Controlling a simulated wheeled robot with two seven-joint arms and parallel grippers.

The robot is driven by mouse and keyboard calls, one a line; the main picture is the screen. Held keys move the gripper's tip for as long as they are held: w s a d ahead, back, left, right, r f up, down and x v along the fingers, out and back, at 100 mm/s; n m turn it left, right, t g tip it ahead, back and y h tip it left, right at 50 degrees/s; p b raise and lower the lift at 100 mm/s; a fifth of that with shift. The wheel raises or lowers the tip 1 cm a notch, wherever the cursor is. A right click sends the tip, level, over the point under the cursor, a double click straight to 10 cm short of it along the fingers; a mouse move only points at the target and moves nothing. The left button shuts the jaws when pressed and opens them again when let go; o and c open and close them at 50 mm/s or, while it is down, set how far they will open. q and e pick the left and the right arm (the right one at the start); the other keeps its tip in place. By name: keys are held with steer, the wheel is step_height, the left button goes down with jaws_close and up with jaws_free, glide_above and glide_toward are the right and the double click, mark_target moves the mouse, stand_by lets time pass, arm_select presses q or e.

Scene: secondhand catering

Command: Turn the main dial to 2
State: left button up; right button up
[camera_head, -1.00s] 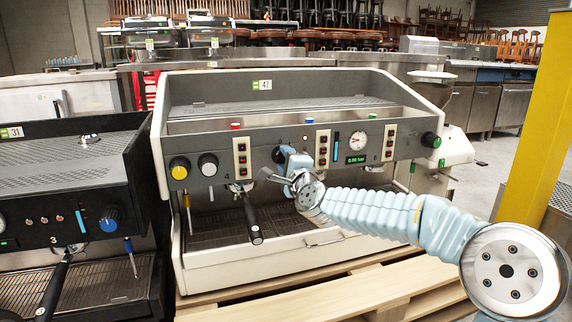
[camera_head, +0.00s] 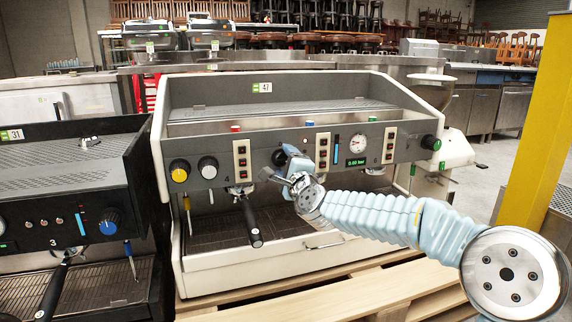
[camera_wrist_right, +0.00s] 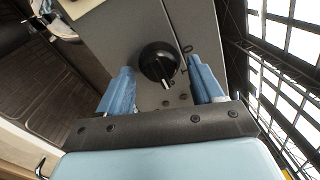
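The espresso machine tagged 47 (camera_head: 225,185) has a dark front panel. A black dial (camera_head: 279,157) sits mid-panel, partly hidden by my right gripper (camera_head: 288,157). In the right wrist view the black dial (camera_wrist_right: 152,58) shows whole, with a pale pointer mark towards the lower edge of the picture. My right gripper's two blue fingers (camera_wrist_right: 160,66) stand apart, one on each side of the dial, with narrow visible gaps. Whether they touch it cannot be seen for certain. My left gripper is not in view.
A portafilter handle (camera_head: 252,222) hangs below. A yellow post (camera_head: 535,130) stands at right.

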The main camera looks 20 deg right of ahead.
steer(key=s+f, duration=0.1)
steer(key=s, duration=1.2)
steer(key=shift+s+d, duration=0.2)
steer(key=shift+s, duration=0.2)
